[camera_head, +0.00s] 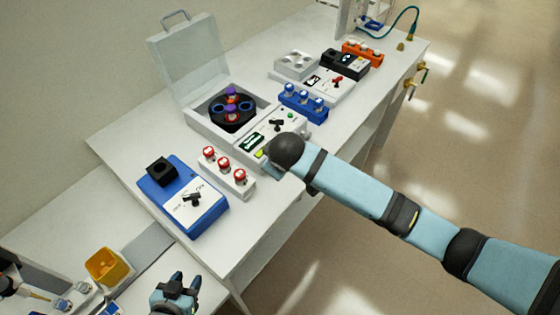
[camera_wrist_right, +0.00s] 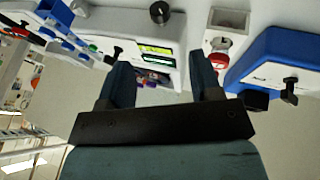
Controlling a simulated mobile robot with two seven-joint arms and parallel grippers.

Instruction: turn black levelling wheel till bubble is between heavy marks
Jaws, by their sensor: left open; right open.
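The black levelling wheel (camera_wrist_right: 160,12) shows at the top of the right wrist view, on the white centrifuge (camera_wrist_right: 135,18). A yellow-green strip (camera_wrist_right: 157,50), probably the bubble vial, lies beside the green display. The bubble and heavy marks are too small to read. My right gripper (camera_wrist_right: 160,66) is open and empty; the wheel is beyond its fingertips, not between them. In the head view my right wrist hides the wheel and most of that gripper; the strip (camera_head: 262,153) shows beside it. My left gripper (camera_head: 179,285) is open and empty at the bottom.
The centrifuge's clear lid (camera_head: 187,70) is up, showing its rotor (camera_head: 232,108). A red-capped vial rack (camera_head: 228,178) and a blue stirrer device (camera_head: 180,200) stand nearby. A blue rack (camera_head: 303,103) is beyond. An orange cup (camera_head: 105,265) stands lower left.

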